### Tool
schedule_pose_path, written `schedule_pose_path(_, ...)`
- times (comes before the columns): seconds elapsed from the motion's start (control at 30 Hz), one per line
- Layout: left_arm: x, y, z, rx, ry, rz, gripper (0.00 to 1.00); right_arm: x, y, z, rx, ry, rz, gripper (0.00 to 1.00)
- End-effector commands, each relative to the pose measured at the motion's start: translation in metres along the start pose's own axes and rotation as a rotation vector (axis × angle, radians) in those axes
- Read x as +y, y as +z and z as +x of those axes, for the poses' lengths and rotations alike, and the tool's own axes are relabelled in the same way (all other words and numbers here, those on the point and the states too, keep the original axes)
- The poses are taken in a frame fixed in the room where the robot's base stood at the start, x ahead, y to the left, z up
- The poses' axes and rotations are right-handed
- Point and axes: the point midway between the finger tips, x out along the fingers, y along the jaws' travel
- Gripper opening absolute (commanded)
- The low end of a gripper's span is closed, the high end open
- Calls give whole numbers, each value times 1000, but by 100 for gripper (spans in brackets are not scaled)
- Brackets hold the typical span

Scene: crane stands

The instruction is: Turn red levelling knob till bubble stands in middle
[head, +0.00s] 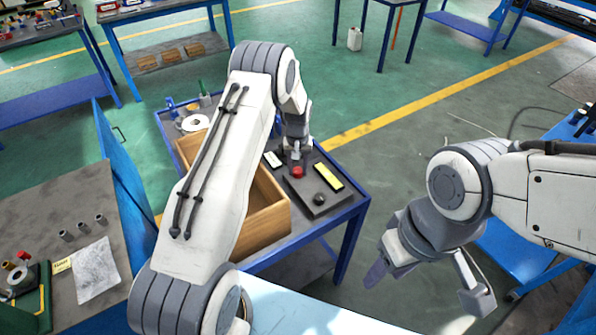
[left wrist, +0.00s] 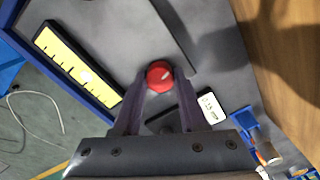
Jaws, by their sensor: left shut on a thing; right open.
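The red knob (head: 298,172) sits on a dark grey plate (head: 300,196) on the blue-framed table. My left gripper (head: 296,158) points down at it; in the left wrist view its fingers (left wrist: 157,88) are shut on the sides of the red knob (left wrist: 159,76). The yellow level strip (head: 328,177) lies beside the knob; it also shows in the left wrist view (left wrist: 65,56) with dark ticks. A pale bubble (left wrist: 85,76) appears slightly off the strip's middle, toward its lower right end. My right gripper (head: 425,280) is open and empty, away from the table.
A black knob (head: 320,199) stands on the same plate. A small white display (left wrist: 211,107) is near the red knob. A wooden box (head: 265,222) stands to the left, partly behind my left arm. A white roll (head: 193,122) lies at the table's back. Green floor (head: 400,170) is open to the right.

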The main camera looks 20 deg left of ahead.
Motion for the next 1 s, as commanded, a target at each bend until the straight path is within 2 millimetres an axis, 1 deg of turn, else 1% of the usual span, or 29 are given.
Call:
schedule_pose_path(0.03,0,0,1,1,0,42,0,0,0,4,0,0,0,50)
schedule_pose_path(0.2,0,0,0,2,0,183,0,1,0,8,0,0,0,50)
schedule_pose_path(0.5,0,0,0,1,0,356,0,1,1,13,0,0,0,50)
schedule_pose_path(0.7,0,0,-1,1,0,412,0,1,1,14,0,0,0,50)
schedule_pose_path(1.0,0,0,-1,1,0,432,0,1,1,14,0,0,0,50)
